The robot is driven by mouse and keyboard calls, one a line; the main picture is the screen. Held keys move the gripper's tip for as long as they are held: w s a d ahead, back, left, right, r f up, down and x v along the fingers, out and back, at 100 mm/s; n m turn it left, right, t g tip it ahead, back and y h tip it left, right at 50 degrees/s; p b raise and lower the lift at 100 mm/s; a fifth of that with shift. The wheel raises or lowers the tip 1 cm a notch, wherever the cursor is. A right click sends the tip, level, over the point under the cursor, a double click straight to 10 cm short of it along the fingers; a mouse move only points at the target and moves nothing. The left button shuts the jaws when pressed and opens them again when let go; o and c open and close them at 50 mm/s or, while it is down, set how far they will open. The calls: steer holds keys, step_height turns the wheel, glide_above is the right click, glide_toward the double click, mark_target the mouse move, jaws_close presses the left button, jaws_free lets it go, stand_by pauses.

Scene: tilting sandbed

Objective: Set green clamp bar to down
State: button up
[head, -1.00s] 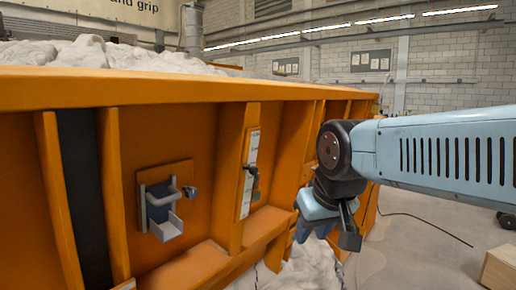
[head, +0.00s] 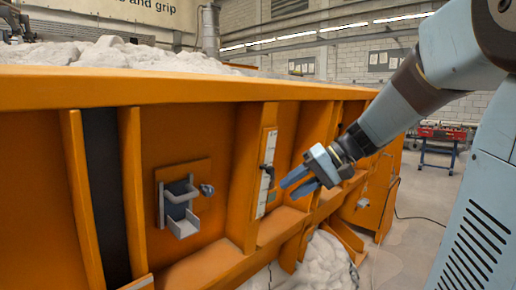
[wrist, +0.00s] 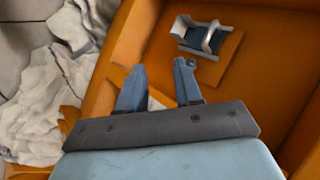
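No bar that is clearly green shows. A grey bracket (head: 181,224) with a looped grey bar (head: 180,194) across it is fixed on a square orange plate on the sandbed's side wall. A small dark knob (head: 206,190) sits beside the bar. In the wrist view the bracket (wrist: 186,28) and its looped bar (wrist: 211,37) show turned, beyond the fingertips. My gripper (head: 290,189) is open and empty, right of the bracket and apart from it, its blue fingers pointing left. In the wrist view both fingers (wrist: 160,67) are spread, with nothing held between them.
A white scale strip (head: 264,185) with a dark lever (head: 268,170) stands between the bracket and my gripper. Orange ribs (head: 244,170) and a ledge (head: 215,266) jut from the wall. Sand (head: 320,262) lies below. The floor at the right is fairly clear.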

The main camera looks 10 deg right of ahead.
steer(key=w+d+r+t+y, duration=0.2)
steer(key=w+d+t+y, duration=0.1)
steer(key=w+d, duration=0.4)
steer(key=w+d+r+t+y, duration=0.2)
steer(key=w+d+r+t, duration=0.15)
steer(key=w+d, duration=0.3)
steer(key=x, duration=1.4)
steer(key=shift+w+f+m, duration=0.15)
steer(key=shift+w+m, duration=0.25)
steer(key=shift+a, duration=0.1)
steer(key=shift+c, duration=0.5)
jaws_close()
steer(key=shift+f, duration=0.1)
